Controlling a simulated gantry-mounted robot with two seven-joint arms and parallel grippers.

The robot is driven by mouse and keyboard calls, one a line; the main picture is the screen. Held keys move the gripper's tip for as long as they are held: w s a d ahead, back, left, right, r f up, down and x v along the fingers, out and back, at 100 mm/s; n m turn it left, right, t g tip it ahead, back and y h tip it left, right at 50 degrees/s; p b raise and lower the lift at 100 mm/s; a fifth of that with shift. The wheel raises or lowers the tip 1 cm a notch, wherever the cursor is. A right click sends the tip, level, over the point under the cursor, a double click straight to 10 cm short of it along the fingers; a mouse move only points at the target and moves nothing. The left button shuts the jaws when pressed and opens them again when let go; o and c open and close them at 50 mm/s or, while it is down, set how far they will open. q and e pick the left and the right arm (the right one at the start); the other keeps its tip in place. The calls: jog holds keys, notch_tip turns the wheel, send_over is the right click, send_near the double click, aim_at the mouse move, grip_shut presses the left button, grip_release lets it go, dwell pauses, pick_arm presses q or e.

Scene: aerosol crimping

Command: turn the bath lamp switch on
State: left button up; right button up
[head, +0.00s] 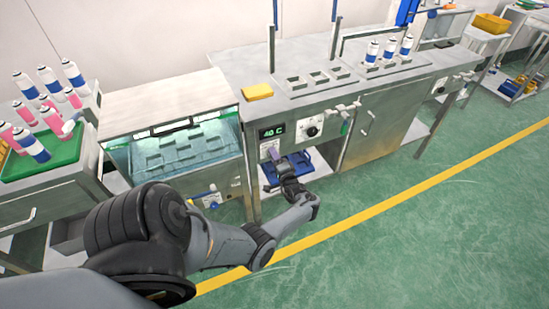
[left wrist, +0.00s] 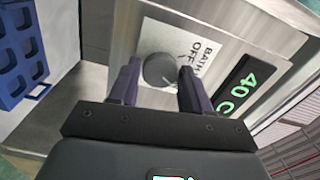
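The bath lamp switch is a round dark grey knob (left wrist: 158,69) on a white label plate (left wrist: 196,47) that reads "BATH" and "OFF", partly covered by my finger. My left gripper (left wrist: 159,80) points at the panel with its fingers apart. One fingertip is on each side of the knob, close to it; I cannot tell whether they touch it. In the head view my left gripper (head: 273,156) is in front of the cabinet panel, just below the green "40 C" display (head: 271,132), and the knob is hidden there. My right gripper is not in view.
The water bath (head: 190,150) with its glowing tank is left of the panel. A blue rack (head: 318,163) sits on a shelf below and also shows in the left wrist view (left wrist: 20,45). Another dial (head: 313,131) and valves are to the right. The green floor in front is clear.

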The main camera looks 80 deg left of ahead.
pick_arm(q)
jog(key=shift+o, duration=1.2)
jog(key=w+d+p, duration=0.2)
jog(key=d, duration=0.8)
jog(key=shift+d, duration=0.35)
